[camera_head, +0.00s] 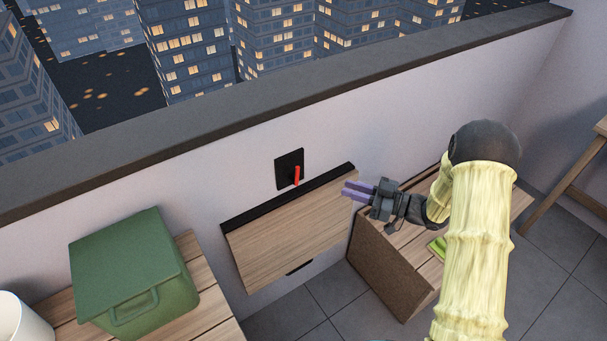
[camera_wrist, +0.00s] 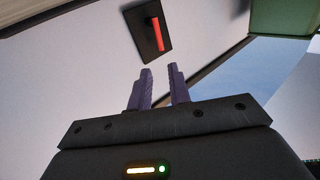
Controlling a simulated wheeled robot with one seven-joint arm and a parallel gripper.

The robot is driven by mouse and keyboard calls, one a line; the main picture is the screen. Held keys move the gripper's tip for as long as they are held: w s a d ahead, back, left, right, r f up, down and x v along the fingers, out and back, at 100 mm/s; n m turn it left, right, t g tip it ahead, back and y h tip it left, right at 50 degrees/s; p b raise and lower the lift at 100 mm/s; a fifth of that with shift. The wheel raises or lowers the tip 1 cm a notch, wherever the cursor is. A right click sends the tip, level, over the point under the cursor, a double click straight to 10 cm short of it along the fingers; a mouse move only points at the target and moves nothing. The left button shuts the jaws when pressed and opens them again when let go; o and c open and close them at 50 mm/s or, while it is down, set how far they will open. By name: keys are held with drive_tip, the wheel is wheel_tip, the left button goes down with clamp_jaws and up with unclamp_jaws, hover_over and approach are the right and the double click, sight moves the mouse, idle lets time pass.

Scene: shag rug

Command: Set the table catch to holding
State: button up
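The table catch is a red lever (camera_head: 297,175) on a black square plate (camera_head: 284,168), fixed to the pale wall. In the head view the lever hangs down at the plate's lower right. The lever also shows at the top of the wrist view (camera_wrist: 157,34). Below it a folding wooden table leaf (camera_head: 290,232) hangs down against the wall from a black strip. My gripper (camera_head: 345,190) is to the right of the catch and apart from it. Its two purple fingers are parted and empty, also in the wrist view (camera_wrist: 160,82).
A green box (camera_head: 133,270) stands on a slatted wooden surface at left, with a white pot (camera_head: 15,318) beside it. A wooden bench (camera_head: 385,262) with a dark side panel stands under my arm. A dark ledge (camera_head: 250,105) tops the wall.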

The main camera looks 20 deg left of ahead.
drive_tip(key=w+a, duration=0.1)
drive_tip(key=a, duration=1.3)
drive_tip(key=shift+w+a, duration=0.15)
drive_tip(key=shift+w, duration=0.2)
